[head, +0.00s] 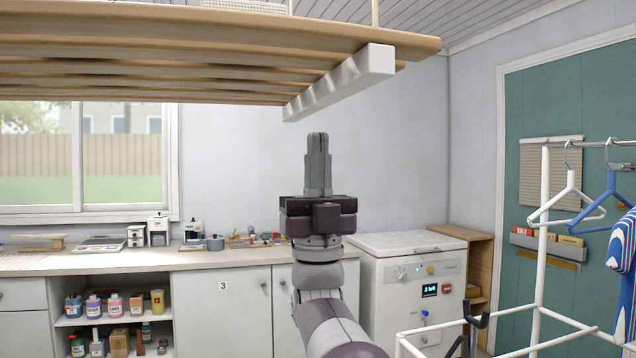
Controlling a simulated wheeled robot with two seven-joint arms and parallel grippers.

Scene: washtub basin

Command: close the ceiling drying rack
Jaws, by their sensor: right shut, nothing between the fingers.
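The ceiling drying rack (190,45) hangs across the top left of the head view, with long wooden slats and a white end bar (345,80). Two thin cords run up from it towards the ceiling. My right gripper (318,140) points straight up below the white end bar, with its fingers together and nothing between them. A gap of wall shows between the fingertips and the bar, so they look apart. My left gripper is not in view.
A counter (130,258) with small items runs along the back wall under a window. A white washing machine (412,285) stands right of my arm. A white clothes rail (540,260) with hangers and a striped garment (622,270) stands at the right. The upper middle wall area is clear.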

